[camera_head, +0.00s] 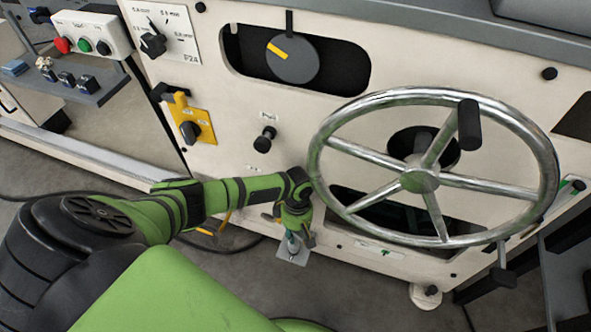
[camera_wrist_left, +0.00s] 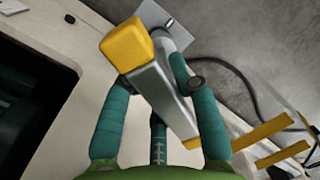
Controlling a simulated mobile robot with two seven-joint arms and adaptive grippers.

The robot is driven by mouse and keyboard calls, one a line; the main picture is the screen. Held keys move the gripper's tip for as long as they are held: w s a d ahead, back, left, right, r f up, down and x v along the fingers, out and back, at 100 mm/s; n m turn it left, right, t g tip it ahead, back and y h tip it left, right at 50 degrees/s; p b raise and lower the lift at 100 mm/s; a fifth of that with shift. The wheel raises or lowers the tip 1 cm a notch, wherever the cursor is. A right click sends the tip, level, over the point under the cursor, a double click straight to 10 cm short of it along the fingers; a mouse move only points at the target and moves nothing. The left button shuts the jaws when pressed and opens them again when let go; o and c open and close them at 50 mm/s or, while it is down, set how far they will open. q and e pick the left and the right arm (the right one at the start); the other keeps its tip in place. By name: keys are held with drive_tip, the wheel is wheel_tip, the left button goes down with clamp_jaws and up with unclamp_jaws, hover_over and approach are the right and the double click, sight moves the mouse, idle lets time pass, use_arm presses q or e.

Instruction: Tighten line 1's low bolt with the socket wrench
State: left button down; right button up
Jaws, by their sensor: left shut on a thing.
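My left gripper (camera_head: 293,236) points down at the lower front of the cream machine, left of the big handwheel. In the left wrist view its teal fingers (camera_wrist_left: 160,88) are shut around the socket wrench (camera_wrist_left: 157,92), a grey metal bar with a yellow end block. The wrench's silver end lies by a small grey metal plate (camera_wrist_left: 152,14), which shows in the head view (camera_head: 299,257) below the gripper. The low bolt cannot be made out, so I cannot tell whether the wrench is seated on it. My right gripper is not in view.
The spoked metal handwheel (camera_head: 420,181) stands out just right of my left arm. A black knob (camera_head: 265,139) and a yellow switch plate (camera_head: 205,124) are above. Yellow bars (camera_wrist_left: 262,132) and a dark cable (camera_wrist_left: 240,80) lie nearby. Open floor is below.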

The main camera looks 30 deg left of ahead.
use_arm(q)
drive_tip(key=shift+f+p, duration=0.55)
drive_tip(key=shift+f, duration=0.25)
idle(1.9)
drive_tip(key=shift+m, duration=1.1)
drive_tip(key=shift+m+y+p, duration=0.3)
drive_tip(key=shift+m+y, duration=0.1)
drive_tip(key=shift+m, duration=0.8)
